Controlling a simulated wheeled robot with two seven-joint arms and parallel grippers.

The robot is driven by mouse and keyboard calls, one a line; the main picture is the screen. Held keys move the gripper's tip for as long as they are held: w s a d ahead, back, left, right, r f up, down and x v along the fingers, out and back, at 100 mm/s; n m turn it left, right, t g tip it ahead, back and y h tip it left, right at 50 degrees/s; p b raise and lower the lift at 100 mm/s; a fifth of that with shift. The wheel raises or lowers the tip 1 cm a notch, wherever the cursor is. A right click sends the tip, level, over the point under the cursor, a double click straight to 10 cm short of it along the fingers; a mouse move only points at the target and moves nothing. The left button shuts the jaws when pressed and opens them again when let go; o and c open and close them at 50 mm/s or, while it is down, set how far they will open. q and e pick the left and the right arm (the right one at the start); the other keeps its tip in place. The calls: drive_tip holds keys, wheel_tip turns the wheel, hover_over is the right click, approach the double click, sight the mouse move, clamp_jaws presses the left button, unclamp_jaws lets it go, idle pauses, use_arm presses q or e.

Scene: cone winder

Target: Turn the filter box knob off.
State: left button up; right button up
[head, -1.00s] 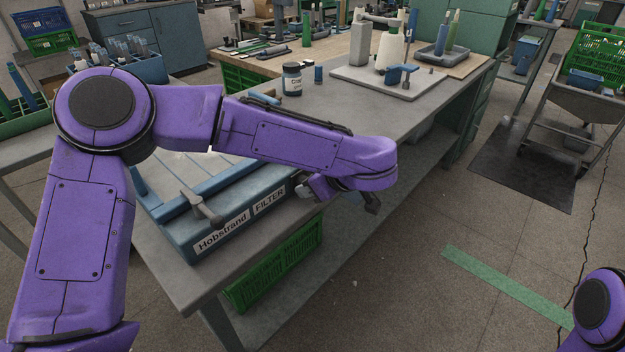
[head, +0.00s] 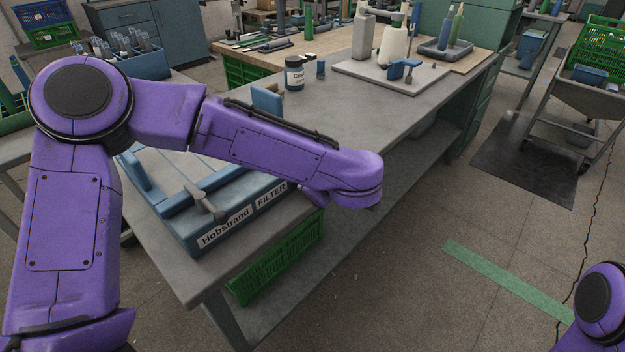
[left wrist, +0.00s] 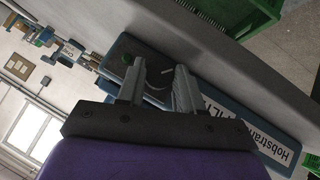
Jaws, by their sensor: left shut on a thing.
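The filter box (head: 185,229) is a blue-grey case with "Hobstrand" and "FILTER" labels on its front, at the near left end of the table. My left arm crosses in front of it in the head view and hides its right part. My right gripper is out of view.
The grey table (head: 345,122) holds a dark labelled jar (head: 294,75) and a board with a white cone (head: 391,47) farther back. A green crate (head: 275,270) sits under the near end.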

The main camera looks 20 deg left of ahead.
use_arm(q)
drive_tip(key=o, duration=1)
drive_tip(key=shift+o, duration=0.2)
drive_tip(key=p+v, duration=0.1)
drive_tip(key=v, duration=0.9)
drive_tip(key=shift+s+r, duration=0.15)
drive_tip(key=shift+s, duration=0.1)
drive_tip(key=shift+d, duration=0.15)
